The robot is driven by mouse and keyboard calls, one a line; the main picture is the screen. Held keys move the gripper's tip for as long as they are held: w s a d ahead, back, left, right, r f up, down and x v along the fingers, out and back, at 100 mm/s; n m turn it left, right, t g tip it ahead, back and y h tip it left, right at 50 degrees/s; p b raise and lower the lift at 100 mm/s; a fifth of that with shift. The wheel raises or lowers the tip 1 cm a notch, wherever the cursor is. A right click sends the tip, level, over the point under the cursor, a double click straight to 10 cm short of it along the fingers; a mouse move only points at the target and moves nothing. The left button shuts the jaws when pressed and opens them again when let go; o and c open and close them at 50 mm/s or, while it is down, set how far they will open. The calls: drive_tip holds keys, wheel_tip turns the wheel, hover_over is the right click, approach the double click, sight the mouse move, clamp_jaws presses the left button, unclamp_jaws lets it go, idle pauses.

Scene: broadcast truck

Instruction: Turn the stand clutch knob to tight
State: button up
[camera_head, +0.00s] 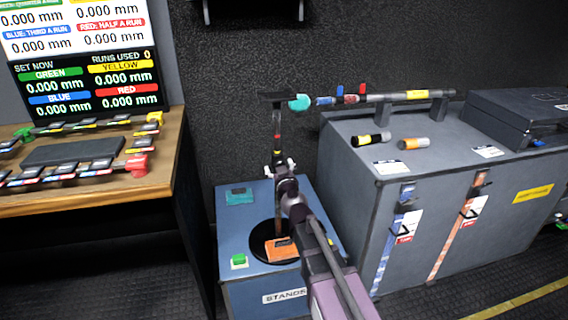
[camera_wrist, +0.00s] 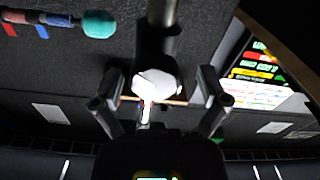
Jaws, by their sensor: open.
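The stand's pole (camera_head: 277,128) rises from a round black base on a blue case and carries a crossbar at its top. In the wrist view the dark pole (camera_wrist: 163,14) comes down from the top. A pale, white knob (camera_wrist: 157,82) on a dark collar faces the wrist camera, with a small red-and-white mark below it. My gripper (camera_wrist: 160,92) is open, one finger on each side of the knob, with visible gaps. In the head view my gripper (camera_head: 283,172) is at mid-pole and hides the knob.
A teal-headed microphone (camera_head: 299,102) is at the pole's top right. A grey case (camera_head: 350,145) stands close on the right, with a black box on it. A wooden desk (camera_head: 170,150) with a screen is at left. The blue case (camera_head: 235,215) carries small coloured blocks.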

drive_tip(key=shift+w+d, duration=0.1)
drive_tip(key=shift+w, duration=0.05)
drive_tip(key=c, duration=1.1)
drive_tip(key=shift+c, duration=0.2)
drive_tip(key=shift+m, duration=0.5)
drive_tip(key=m, duration=0.9)
drive_tip(key=shift+m, duration=0.4)
